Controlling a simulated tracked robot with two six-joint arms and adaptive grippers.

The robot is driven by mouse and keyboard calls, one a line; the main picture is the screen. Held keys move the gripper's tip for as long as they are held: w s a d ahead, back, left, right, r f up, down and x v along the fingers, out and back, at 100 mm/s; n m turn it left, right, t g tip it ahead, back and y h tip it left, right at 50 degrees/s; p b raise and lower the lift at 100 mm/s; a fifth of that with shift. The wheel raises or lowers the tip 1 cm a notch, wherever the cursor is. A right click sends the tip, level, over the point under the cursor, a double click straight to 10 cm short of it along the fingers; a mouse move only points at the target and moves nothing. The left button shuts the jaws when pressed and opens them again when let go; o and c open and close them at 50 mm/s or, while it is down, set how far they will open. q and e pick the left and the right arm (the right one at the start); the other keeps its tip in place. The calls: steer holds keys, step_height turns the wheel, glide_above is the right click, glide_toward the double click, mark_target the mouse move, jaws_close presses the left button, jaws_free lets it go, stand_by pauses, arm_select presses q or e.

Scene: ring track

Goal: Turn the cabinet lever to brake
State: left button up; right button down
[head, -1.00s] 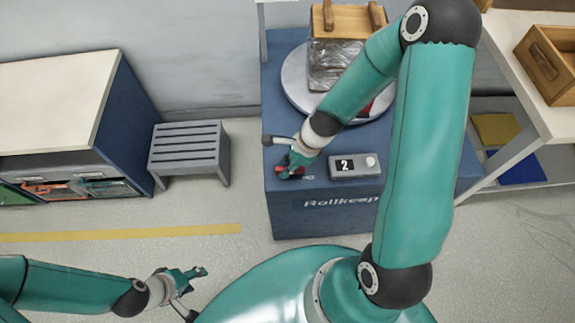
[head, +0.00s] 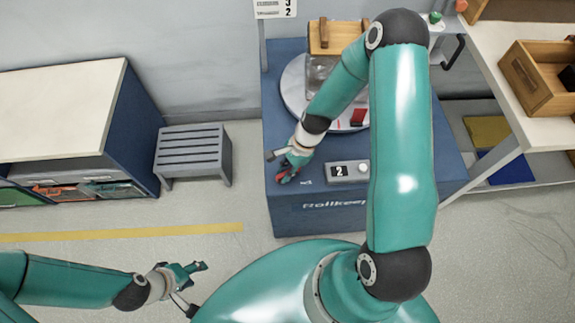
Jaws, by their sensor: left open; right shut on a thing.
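The blue cabinet (head: 345,221) with the word beginning "Rollkeep" on its front stands in the middle of the head view. My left gripper (head: 198,275) is open and empty at the lower left, above the floor and apart from the cabinet.
A grey display box (head: 348,171) showing "2" sits right of my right gripper. Behind it is a round turntable (head: 292,92) with a wrapped, wood-topped load (head: 325,40). A slatted grey stool (head: 193,152) stands left of the cabinet. Bare floor lies in front.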

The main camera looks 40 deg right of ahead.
steer(key=shift+a+n+g, duration=0.2)
steer(key=shift+n+g, duration=0.2)
steer(key=shift+n, duration=0.6)
steer(key=shift+w+f+n+g, duration=0.15)
steer(key=shift+n+g, duration=0.25)
steer(key=shift+n, duration=0.5)
steer(key=n+g+b, duration=0.1)
steer(key=n, duration=0.1)
steer(key=n+h+b, duration=0.1)
steer(key=n+b, duration=0.1)
steer(key=n, duration=0.1)
steer(key=shift+w+a+f+g, duration=0.1)
steer(key=shift+g, duration=0.3)
arm_select(q)
steer(key=shift+f+b, duration=1.15)
steer(key=shift+f, duration=1.05)
arm_select(e)
steer(key=shift+a+n+g+h, duration=0.15)
steer(key=shift+n+g+h, duration=0.35)
steer(key=shift+n, duration=1.6)
steer(key=c, duration=1.1)
jaws_free()
steer(key=shift+r, duration=0.2)
steer(key=shift+w, duration=0.1)
arm_select(q)
steer(key=shift+a, duration=0.1)
arm_select(e)
steer(key=shift+w+r, duration=0.1)
